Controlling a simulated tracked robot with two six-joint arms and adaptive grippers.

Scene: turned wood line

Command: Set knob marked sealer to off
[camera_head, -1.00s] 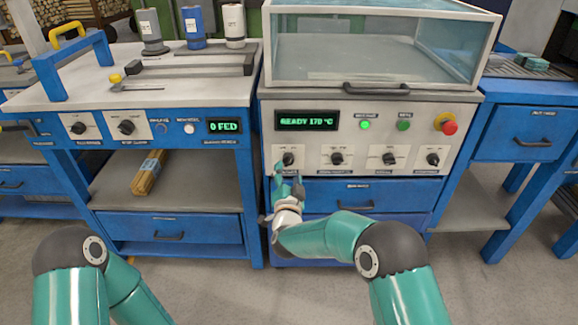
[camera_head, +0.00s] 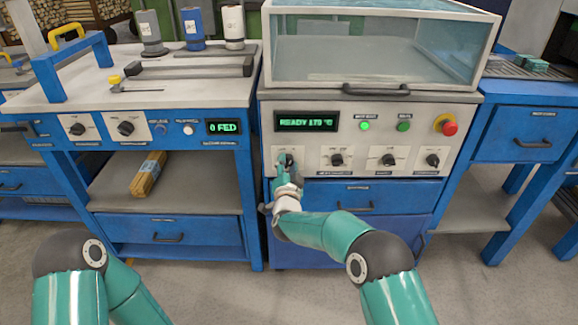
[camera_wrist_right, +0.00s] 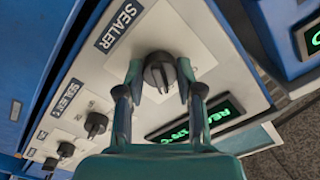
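The sealer knob (camera_wrist_right: 158,72) is black on a pale plate, with the word SEALER printed on the panel beside it in the right wrist view. In the head view this is the leftmost knob (camera_head: 289,157) of the row below the display, partly covered by my right gripper. My right gripper (camera_wrist_right: 159,84) is open, with one fingertip on each side of the knob and small gaps visible. It also shows in the head view (camera_head: 284,167), reaching up to the panel. The knob's setting marks are too small to read. Only my left arm's elbow shows, not its gripper.
Several other black knobs, including a neighbouring one (camera_head: 336,160), sit to the right. Above them are a green display (camera_head: 306,121), a lit green button (camera_head: 365,125) and a red stop button (camera_head: 449,127). A drawer (camera_head: 365,196) lies just below the panel.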

